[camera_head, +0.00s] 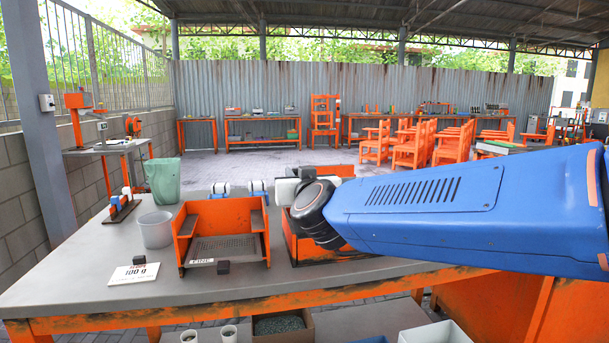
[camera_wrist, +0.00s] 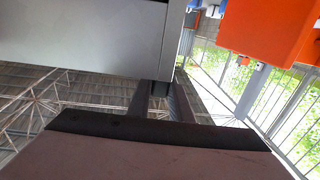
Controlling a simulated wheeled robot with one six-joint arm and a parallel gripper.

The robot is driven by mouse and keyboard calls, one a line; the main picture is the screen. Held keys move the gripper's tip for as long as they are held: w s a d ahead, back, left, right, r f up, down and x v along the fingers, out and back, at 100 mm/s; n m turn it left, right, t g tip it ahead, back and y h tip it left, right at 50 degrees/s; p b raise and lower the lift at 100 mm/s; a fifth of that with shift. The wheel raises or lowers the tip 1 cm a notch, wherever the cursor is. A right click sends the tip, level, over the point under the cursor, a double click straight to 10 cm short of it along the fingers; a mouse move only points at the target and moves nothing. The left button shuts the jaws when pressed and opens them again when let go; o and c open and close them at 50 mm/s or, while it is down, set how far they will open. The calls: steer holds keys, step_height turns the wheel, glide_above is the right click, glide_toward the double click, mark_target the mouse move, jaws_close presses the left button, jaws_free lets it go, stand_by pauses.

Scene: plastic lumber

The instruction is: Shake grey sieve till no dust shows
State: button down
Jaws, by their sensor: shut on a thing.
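My gripper (camera_wrist: 166,100) shows in the wrist view with its dark fingers closed on a small dark block at the edge of a plain grey panel. This panel looks like a side of the grey sieve (camera_wrist: 85,35), which is held up with the roof behind it. Its mesh and any dust are hidden. In the head view my arm reaches in from the right and its black wrist hangs over the second orange box (camera_head: 298,243). A pale grey piece shows just left of the wrist; I cannot tell which part it is.
An orange box with a slotted tray marked FINE (camera_head: 222,248) stands on the grey bench (camera_head: 100,258). Left of it are a grey bucket (camera_head: 156,230), a green bin (camera_head: 163,181) and a 100 g card (camera_head: 134,273).

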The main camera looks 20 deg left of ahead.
steer(key=c, duration=1.6)
jaws_free()
steer(key=v, duration=1.7)
steer(key=shift+s, duration=0.2)
